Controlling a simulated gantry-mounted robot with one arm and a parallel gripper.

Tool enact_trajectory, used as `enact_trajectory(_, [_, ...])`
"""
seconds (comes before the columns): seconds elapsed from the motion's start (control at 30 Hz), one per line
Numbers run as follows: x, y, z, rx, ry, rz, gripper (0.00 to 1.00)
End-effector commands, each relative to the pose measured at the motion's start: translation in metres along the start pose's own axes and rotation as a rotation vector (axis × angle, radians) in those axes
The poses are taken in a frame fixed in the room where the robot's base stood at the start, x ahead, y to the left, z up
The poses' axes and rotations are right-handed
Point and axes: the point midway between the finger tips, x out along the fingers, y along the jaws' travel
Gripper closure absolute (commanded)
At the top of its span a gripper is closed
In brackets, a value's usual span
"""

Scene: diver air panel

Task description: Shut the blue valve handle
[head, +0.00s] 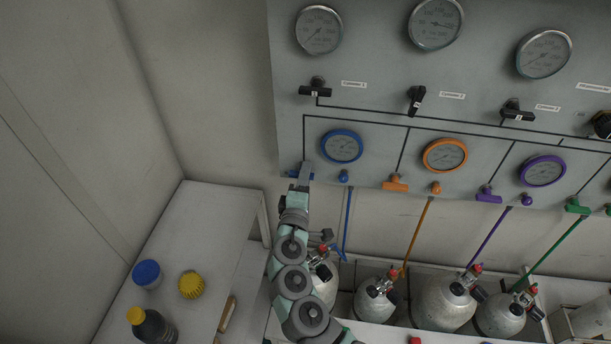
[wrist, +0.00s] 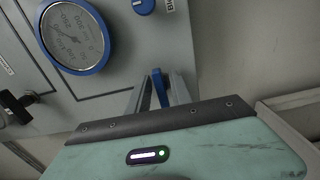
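The blue valve handle (head: 293,173) is at the lower left corner of the panel, below and left of the blue-rimmed gauge (head: 342,146). My gripper (head: 306,170) is right at it and hides much of it in the head view. In the wrist view the blue handle (wrist: 158,87) shows as a narrow bar between the two fingers of my gripper (wrist: 163,78). The fingers stand apart on either side of the bar, and a gap seems to show beside it. Firm contact cannot be made out.
An orange handle (head: 395,183), a purple handle (head: 488,195) and a blue knob (head: 343,176) are along the panel's lower edge. Gas cylinders (head: 373,302) stand below. A bench (head: 205,218) at left holds a dark bottle (head: 152,327) and small round items.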

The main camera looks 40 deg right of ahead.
Motion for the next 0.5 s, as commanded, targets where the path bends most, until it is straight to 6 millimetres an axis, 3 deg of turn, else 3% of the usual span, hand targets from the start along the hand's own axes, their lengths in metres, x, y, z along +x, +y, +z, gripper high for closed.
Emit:
enact_trajectory(0.33, [-0.001,0.000,0.000,-0.001,0.000,0.000,0.67])
enact_trajectory(0.5, [-0.014,-0.001,0.000,-0.004,0.002,0.000,0.67])
